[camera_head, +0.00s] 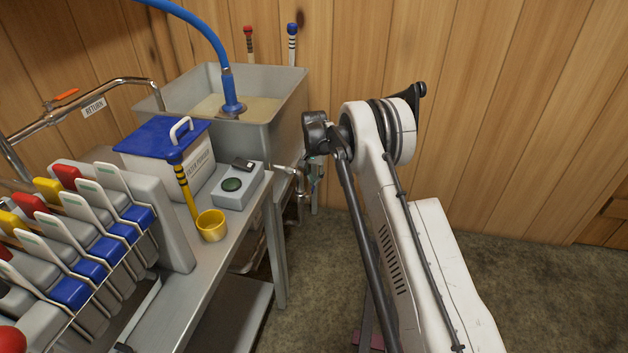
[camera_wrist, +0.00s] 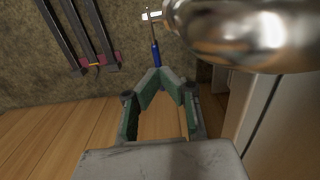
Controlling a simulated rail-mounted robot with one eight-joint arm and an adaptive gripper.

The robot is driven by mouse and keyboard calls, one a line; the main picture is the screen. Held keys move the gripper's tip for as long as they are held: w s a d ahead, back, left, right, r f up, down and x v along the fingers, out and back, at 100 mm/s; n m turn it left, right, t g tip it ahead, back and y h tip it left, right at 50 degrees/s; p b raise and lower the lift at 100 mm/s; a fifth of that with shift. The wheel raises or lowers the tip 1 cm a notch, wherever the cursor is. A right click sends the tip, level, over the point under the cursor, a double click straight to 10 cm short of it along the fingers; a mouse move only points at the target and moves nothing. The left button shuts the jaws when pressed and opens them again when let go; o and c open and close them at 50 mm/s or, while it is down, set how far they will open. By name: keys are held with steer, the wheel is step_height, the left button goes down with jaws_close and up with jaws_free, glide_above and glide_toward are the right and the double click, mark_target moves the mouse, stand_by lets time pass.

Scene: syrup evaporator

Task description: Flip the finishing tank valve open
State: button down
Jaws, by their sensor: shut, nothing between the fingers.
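The steel tank (camera_head: 290,105) with pale liquid in it stands against the wooden wall. A shiny pipe fitting (camera_head: 303,182) hangs at its lower front right, beside my arm. My gripper (camera_wrist: 158,76) shows in the wrist view with its green-padded fingers brought together at the tips and nothing held. A slim blue lever-like part (camera_wrist: 156,53) with a metal stem shows just past the fingertips; I cannot tell whether they touch. A large shiny metal pipe (camera_wrist: 255,35) is close to the camera at upper right. In the head view my arm largely hides the gripper.
A steel table (camera_head: 238,250) at left carries a blue-lidded box (camera_head: 165,160), a gold cup (camera_head: 211,226), a small grey device (camera_head: 238,188) and a rack of coloured handles. A blue hose (camera_head: 205,30) enters the tank. The floor at right is clear.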

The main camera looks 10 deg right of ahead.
mark_target(314, 188)
steer(key=shift+f, duration=0.15)
steer(key=shift+w+d+f+b, duration=0.15)
steer(key=shift+f+b, duration=0.15)
steer(key=shift+f, duration=0.35)
steer(key=shift+w+f+b, duration=0.15)
steer(key=shift+f+b, duration=0.15)
steer(key=shift+f, duration=0.35)
steer(key=shift+s+f+b, duration=0.15)
steer(key=shift+f+b, duration=0.25)
steer(key=shift+f, duration=0.65)
steer(key=shift+r, duration=0.1)
steer(key=w+d+r+p, duration=0.3)
steer(key=w+d+r, duration=0.1)
steer(key=w+r, duration=0.5)
steer(key=shift+r, duration=0.35)
steer(key=shift+d, duration=0.1)
